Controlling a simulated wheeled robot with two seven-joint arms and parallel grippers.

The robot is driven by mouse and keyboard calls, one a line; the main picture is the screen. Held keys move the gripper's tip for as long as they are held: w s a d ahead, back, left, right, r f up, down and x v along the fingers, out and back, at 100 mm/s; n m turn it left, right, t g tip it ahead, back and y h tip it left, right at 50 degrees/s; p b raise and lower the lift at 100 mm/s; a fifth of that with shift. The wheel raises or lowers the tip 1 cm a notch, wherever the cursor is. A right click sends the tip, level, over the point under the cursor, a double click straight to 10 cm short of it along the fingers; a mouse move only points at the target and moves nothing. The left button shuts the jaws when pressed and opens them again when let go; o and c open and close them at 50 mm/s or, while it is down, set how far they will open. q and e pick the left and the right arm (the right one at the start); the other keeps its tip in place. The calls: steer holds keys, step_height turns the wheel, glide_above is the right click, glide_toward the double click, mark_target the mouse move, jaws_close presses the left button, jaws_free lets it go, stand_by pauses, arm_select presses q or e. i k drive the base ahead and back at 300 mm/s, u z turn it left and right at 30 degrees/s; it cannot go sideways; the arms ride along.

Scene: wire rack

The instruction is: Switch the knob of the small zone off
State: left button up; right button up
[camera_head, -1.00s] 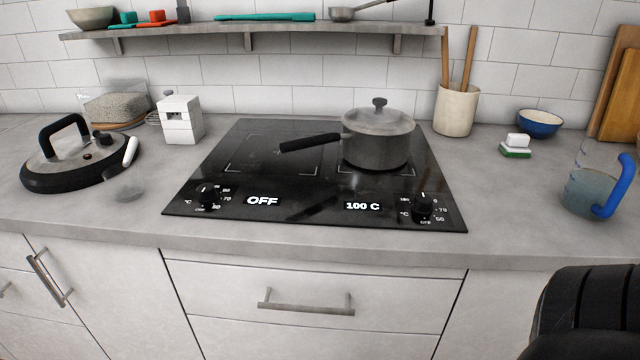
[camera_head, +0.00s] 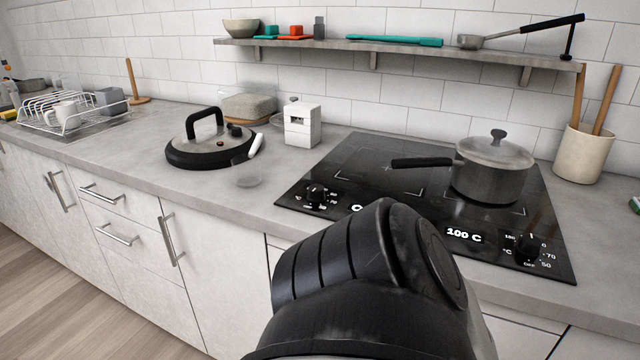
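The black glass cooktop (camera_head: 345,165) is set in the grey counter. Its right knob (camera_head: 528,246) is at the front right corner, beside a lit display reading 100 C (camera_head: 464,235). Its left knob (camera_head: 316,193) is at the front left, and the display beside it is mostly hidden. A lidded grey pot (camera_head: 490,180) stands on the right cooking zone, its black handle pointing left. A black link of my arm covers the front middle of the cooktop. Neither gripper shows, and nothing is seen touching the knobs.
A black-rimmed lid (camera_head: 205,155) and a white timer-like box (camera_head: 302,125) stand left of the cooktop. A utensil crock (camera_head: 583,155) stands to the right. A shelf (camera_head: 400,48) runs above. A dish rack (camera_head: 60,110) is far left. The counter between lid and rack is clear.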

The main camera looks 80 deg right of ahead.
mark_target(529, 245)
steer(key=k, duration=0.9)
steer(key=z, duration=0.5)
